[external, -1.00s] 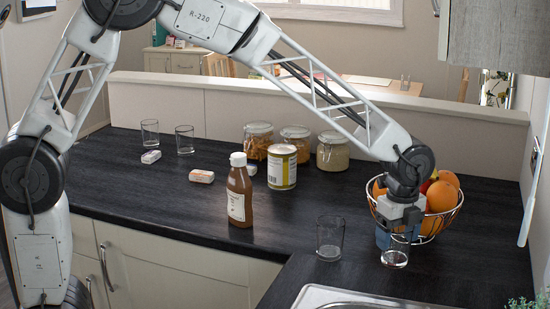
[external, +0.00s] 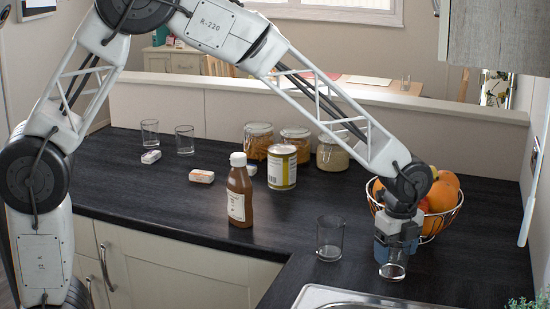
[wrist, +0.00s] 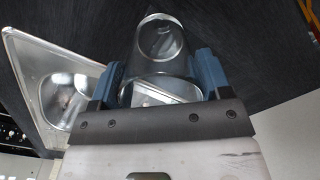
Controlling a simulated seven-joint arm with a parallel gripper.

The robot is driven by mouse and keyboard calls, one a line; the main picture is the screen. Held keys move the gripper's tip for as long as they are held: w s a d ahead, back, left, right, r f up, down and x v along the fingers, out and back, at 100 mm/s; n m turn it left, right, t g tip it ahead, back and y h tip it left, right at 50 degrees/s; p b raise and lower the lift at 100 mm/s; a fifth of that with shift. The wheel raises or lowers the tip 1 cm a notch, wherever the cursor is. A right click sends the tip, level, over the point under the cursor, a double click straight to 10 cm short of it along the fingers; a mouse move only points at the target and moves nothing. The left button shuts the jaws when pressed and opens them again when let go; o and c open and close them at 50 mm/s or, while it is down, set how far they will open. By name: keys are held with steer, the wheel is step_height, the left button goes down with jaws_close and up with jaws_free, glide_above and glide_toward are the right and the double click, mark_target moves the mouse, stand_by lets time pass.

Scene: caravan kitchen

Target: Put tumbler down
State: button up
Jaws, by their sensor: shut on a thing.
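My gripper (external: 394,255) points down over the right part of the dark worktop (external: 300,262), in front of the fruit bowl. It is shut on a clear glass tumbler (external: 393,271), whose lower part shows below the fingers. In the wrist view the tumbler (wrist: 160,45) sits between the two blue fingers (wrist: 158,82). The tumbler looks upright and at or very near the worktop; I cannot tell whether its base touches. A second clear tumbler (external: 330,238) stands just left of my gripper. Two more tumblers (external: 150,132) (external: 185,139) stand at the back left.
A wire fruit bowl (external: 446,218) stands close behind my gripper. The sink (external: 335,298) is in front. A brown sauce bottle (external: 240,192), a can (external: 282,167) and several glass jars (external: 258,139) stand further left. Two small boxes (external: 202,176) (external: 151,157) lie on the worktop.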

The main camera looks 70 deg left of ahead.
steer(key=shift+f, duration=0.1)
steer(key=o, duration=1.1)
step_height(320, 180, up, 12)
steer(key=shift+r, duration=0.15)
stand_by(0.5)
steer(key=s+a+r+n, duration=0.2)
steer(key=s+n, duration=0.1)
steer(key=s, duration=0.4)
steer(key=s+a+r+n+t, duration=0.1)
steer(key=s+a+r+n, duration=0.2)
steer(key=s, duration=0.4)
steer(key=s+a+r+n, duration=0.2)
steer(key=s+n, duration=0.1)
steer(key=s, duration=0.4)
steer(key=shift+s+a+f+n+t, duration=0.45)
steer(key=shift+s+n, duration=1)
steer(key=shift+s, duration=2.25)
steer(key=shift+s+a+f+n+t, duration=0.1)
steer(key=shift+s+a+f+n, duration=1.05)
steer(key=shift+s, duration=2.55)
steer(key=shift+s+a+f+n+t, duration=0.1)
steer(key=shift+s+a+n+t, duration=0.25)
steer(key=shift+s+n, duration=2.4)
